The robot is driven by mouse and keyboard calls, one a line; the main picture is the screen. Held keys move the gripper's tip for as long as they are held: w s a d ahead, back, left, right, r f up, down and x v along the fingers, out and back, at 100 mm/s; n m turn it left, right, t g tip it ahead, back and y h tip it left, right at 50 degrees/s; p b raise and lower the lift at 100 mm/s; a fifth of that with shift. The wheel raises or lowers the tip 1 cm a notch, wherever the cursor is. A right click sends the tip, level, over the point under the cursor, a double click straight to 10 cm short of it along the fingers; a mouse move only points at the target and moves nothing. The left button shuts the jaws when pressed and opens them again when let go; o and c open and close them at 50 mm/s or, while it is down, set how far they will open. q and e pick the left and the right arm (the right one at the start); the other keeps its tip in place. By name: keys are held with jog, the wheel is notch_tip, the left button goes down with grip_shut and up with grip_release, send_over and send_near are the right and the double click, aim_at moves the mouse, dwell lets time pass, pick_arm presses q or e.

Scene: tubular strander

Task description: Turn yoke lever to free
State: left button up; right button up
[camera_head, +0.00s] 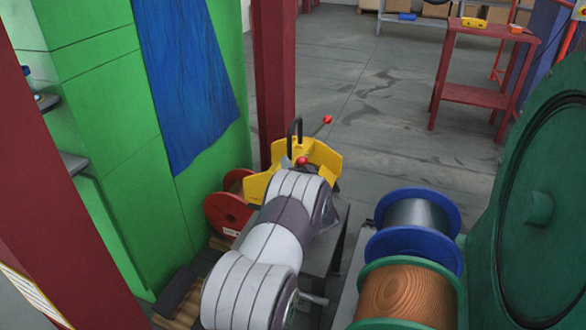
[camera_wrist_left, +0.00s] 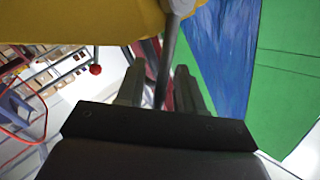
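The yellow yoke (camera_head: 318,152) stands past the end of my left arm in the head view, with a black looped handle (camera_head: 293,132) on it. One red knob (camera_head: 327,119) sits on a thin rod at the back; another red knob (camera_head: 302,161) is nearer. In the left wrist view, my left gripper (camera_wrist_left: 158,85) has its two fingers apart, with a dark rod (camera_wrist_left: 164,65) showing between them. I cannot tell whether they touch it. A red knob (camera_wrist_left: 96,69) hangs left of the fingers, and yellow metal (camera_wrist_left: 80,20) fills the top. My wrist hides the fingers in the head view.
A green cabinet (camera_head: 110,110) with a blue sheet (camera_head: 185,75) and a red post (camera_head: 273,75) stand at left. Blue (camera_head: 416,205) and green (camera_head: 408,290) spools and a large green disc (camera_head: 535,220) crowd the right.

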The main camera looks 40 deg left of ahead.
pick_arm(q)
jog(key=shift+w+a, duration=0.1)
grip_shut()
